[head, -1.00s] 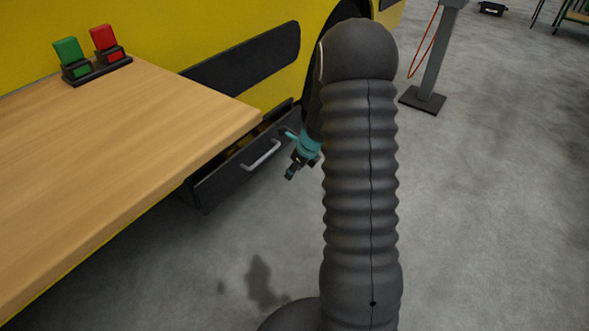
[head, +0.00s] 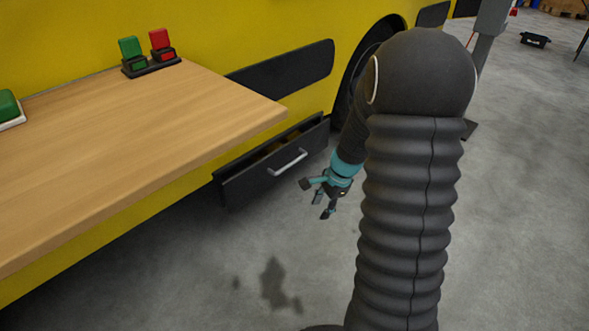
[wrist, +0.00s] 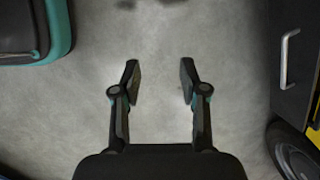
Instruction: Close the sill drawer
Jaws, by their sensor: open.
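The sill drawer (head: 250,184) is a dark drawer low on the yellow vehicle side, below the wooden worktop. It stands partly open, with a gap showing behind its front panel. Its silver bar handle (head: 288,162) faces outward. My gripper (head: 315,200) is open and empty, to the right of the drawer front and apart from it, above the grey floor. In the wrist view my gripper (wrist: 160,78) has its two fingers spread over bare floor. The drawer front (wrist: 298,60) and its handle (wrist: 288,58) show at the right edge there.
The wooden worktop (head: 130,150) juts out above and left of the drawer. A wheel (head: 380,40) lies behind my arm. A grey post (head: 490,35) stands at the right. The floor before the drawer is clear.

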